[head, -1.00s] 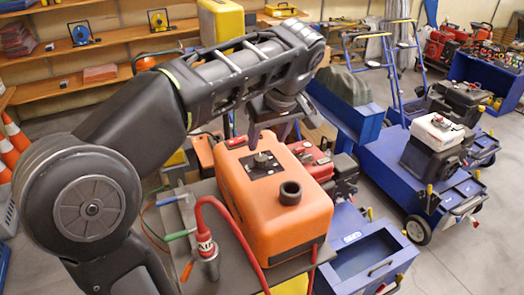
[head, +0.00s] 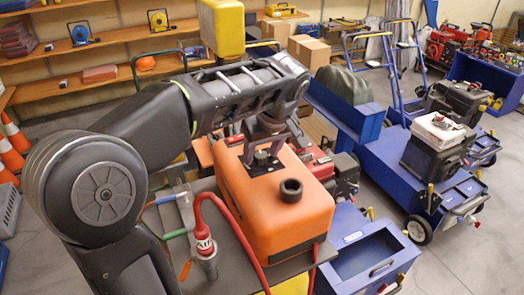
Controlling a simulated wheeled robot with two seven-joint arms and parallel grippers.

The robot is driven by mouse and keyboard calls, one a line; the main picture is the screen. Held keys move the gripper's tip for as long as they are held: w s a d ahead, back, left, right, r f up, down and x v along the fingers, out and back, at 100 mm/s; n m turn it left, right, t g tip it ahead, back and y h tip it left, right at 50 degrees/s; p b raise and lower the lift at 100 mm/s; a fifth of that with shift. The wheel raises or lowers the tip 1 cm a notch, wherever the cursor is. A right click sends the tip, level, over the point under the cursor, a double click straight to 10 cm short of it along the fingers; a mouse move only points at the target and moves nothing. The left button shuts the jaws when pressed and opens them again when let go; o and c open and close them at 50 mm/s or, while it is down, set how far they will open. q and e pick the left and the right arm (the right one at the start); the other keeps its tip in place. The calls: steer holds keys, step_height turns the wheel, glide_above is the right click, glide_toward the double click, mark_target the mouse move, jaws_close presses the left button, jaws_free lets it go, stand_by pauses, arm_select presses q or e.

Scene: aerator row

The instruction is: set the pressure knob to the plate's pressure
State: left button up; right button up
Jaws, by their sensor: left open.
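An orange machine housing (head: 272,200) stands on a grey bench top in the middle of the head view. A dark plate (head: 256,168) with a small knob (head: 262,157) is on its top. My left gripper (head: 262,152) points down from above, with its fingers at the knob, one on each side as far as I can see. It is open. Whether the fingers touch the knob I cannot tell. The plate's markings are too small to read. My right gripper is not in view.
A black round cap (head: 291,190) stands up from the housing's top, near the gripper. Blue carts (head: 372,248) stand close on the right.

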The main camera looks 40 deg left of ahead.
arm_select(q)
jaws_close()
stand_by(0.4)
